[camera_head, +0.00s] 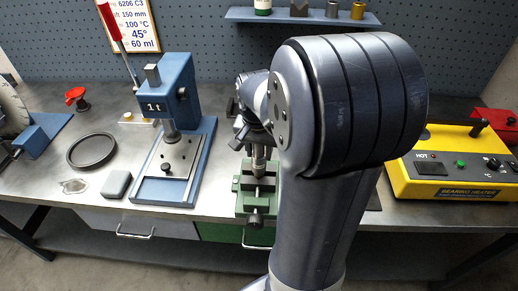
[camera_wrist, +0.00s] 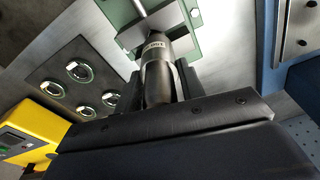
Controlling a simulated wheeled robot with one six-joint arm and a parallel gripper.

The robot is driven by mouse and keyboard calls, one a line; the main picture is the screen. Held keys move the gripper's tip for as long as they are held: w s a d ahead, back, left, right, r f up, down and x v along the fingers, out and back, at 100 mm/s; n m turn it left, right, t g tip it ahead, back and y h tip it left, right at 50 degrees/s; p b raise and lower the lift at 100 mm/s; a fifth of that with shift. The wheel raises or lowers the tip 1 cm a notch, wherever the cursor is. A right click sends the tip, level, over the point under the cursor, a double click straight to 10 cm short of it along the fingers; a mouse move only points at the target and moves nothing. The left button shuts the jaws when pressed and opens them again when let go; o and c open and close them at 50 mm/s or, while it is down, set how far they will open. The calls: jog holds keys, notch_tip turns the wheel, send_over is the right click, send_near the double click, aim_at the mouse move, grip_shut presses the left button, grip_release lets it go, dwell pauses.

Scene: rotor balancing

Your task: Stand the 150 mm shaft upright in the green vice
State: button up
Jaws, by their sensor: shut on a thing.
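The green vice (camera_head: 243,187) stands at the front of the bench, left of my arm; its jaws also show at the top of the wrist view (camera_wrist: 127,38). My gripper (camera_head: 258,146) is above the vice, partly hidden by my arm. In the wrist view my gripper (camera_wrist: 158,88) is shut on the grey metal shaft (camera_wrist: 154,52), which carries a small label. The shaft (camera_head: 258,163) looks about upright in the head view, its lower end over the vice jaws. I cannot tell whether that end is between the jaws or just above them.
A blue press (camera_head: 178,95) marked 1 t stands left of the vice. A yellow bearing heater (camera_head: 455,160) is at the right. A dark ring (camera_head: 91,150) and a grey block (camera_head: 117,184) lie at the left. A plate with several rings (camera_wrist: 75,75) shows in the wrist view.

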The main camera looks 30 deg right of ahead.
jog(key=shift+f+b, duration=0.5)
jog(key=shift+f, duration=0.15)
jog(key=shift+f, duration=0.15)
jog(key=o, duration=1.2)
jog(key=shift+c, duration=0.4)
notch_tip(320, 180, up, 9)
jog(key=p, duration=0.7)
notch_tip(320, 180, down, 9)
jog(key=b, duration=0.7)
